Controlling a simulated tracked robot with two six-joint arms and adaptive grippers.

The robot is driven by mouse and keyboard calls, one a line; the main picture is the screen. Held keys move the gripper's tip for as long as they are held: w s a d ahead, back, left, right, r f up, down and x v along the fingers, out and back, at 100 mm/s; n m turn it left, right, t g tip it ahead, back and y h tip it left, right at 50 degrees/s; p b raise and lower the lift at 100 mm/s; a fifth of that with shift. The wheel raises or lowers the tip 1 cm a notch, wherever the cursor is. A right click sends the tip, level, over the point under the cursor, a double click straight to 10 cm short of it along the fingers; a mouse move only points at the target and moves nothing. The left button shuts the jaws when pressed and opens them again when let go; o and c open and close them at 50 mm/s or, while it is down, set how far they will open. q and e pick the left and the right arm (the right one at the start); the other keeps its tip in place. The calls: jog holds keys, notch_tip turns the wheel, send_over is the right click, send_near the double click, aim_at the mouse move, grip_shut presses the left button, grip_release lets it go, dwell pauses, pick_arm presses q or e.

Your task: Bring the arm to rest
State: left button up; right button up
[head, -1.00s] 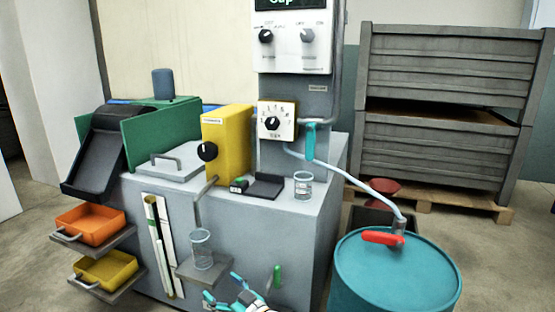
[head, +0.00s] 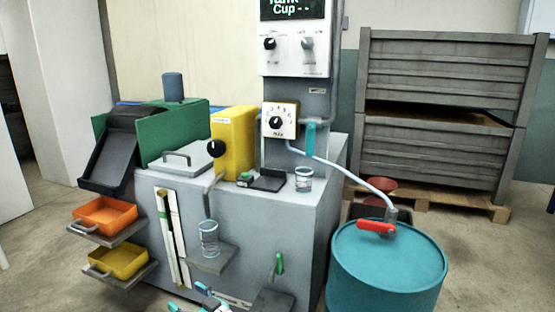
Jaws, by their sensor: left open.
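My left gripper (head: 190,299) is at the bottom edge of the head view, low in front of the grey machine (head: 235,270). Its cyan fingertips are apart, nothing shows between them, and most of the hand is cut off by the frame. A clear cup (head: 208,239) stands upright on a small shelf (head: 222,261) above the gripper, apart from it. A second clear cup (head: 304,179) stands on the machine's top. My right gripper is not in view.
A green-handled tap (head: 279,264) is right of the gripper, above a dark box (head: 272,301). Orange (head: 104,214) and yellow (head: 118,260) trays are at the left. A teal drum (head: 388,275) with a red handle (head: 375,226) stands at the right. Open floor shows at the far left.

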pick_arm(q)
jog(key=s+a+f+m+t+h, duration=0.1)
jog(key=s+a+f+m+h, duration=0.4)
jog(key=f, duration=0.4)
jog(key=s+d+f+m+g+h+p, duration=0.1)
jog(key=s+d+f+m+g+h, duration=0.15)
jog(key=s+f+h, duration=0.45)
jog(key=s+d+f+g+h, duration=0.35)
jog(key=s+d, duration=0.35)
jog(key=s, duration=0.5)
jog(key=s+d+f+g+h, duration=0.25)
jog(key=s+d+g, duration=0.35)
jog(key=s, duration=0.7)
notch_tip(320, 180, up, 38)
jog(key=d+t+p, duration=0.1)
jog(key=p, duration=3.7)
jog(key=shift+w+r+m+t+h, duration=0.15)
jog(key=shift+w+m+t+h, duration=0.15)
jog(key=shift+m+h, duration=0.15)
jog(key=shift+d, duration=0.1)
